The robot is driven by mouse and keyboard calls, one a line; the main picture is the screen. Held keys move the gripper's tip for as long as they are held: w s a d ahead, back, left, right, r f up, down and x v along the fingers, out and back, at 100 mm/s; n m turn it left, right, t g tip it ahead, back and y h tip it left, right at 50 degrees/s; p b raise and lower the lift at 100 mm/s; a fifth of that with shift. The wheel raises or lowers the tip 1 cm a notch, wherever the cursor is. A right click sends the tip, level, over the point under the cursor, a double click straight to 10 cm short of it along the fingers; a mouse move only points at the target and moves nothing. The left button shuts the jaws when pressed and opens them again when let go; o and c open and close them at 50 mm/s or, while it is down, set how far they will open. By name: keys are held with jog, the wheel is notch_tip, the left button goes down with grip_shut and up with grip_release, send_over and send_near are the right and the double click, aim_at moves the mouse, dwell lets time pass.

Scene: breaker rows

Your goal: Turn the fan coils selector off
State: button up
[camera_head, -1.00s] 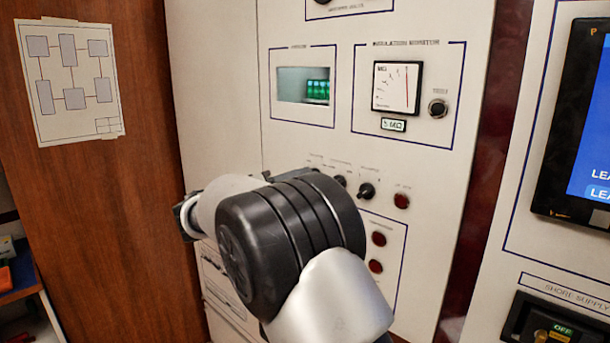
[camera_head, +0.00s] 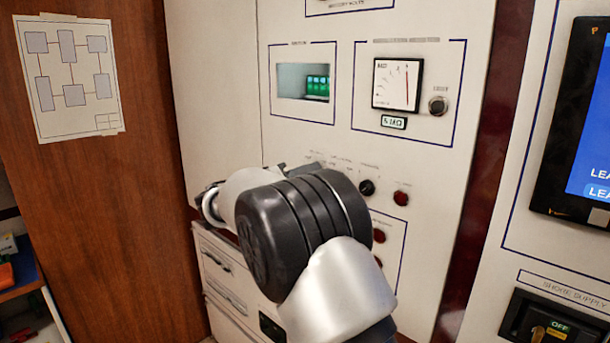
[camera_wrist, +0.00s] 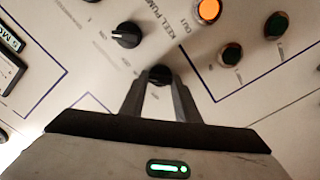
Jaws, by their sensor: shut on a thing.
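My gripper (camera_wrist: 158,92) shows in the wrist view, its two dark fingers closed around a black rotary knob (camera_wrist: 160,72) on the pale panel. The fingers cover part of this knob, and I cannot read a label for it, so I cannot tell from print whether it is the fan coils selector. A second black knob (camera_wrist: 126,35) with a white pointer mark stands free up and left of it. In the head view my arm hides the gripper and the held knob; one free black knob (camera_head: 366,188) shows to the right of the arm.
In the wrist view an amber lamp (camera_wrist: 208,10) is lit above right of the fingers, near a "KEEL PUMP" label. In the head view a red button (camera_head: 401,198), a meter (camera_head: 397,84) and drawers (camera_head: 222,259) are around the arm.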

jog(key=shift+n, duration=0.3)
jog(key=shift+f+n+p, duration=0.15)
jog(key=shift+n+p, duration=0.95)
jog(key=shift+n, duration=3.2)
jog(key=shift+f+n+p, duration=0.1)
jog(key=shift+n+p, duration=0.95)
jog(key=shift+n, duration=3.25)
jog(key=o, duration=1)
jog(key=b+v, duration=0.2)
jog(key=v, duration=1.5)
jog(key=shift+s+a+f, duration=0.1)
jog(key=shift+s+a, duration=0.05)
jog(key=shift+s, duration=0.05)
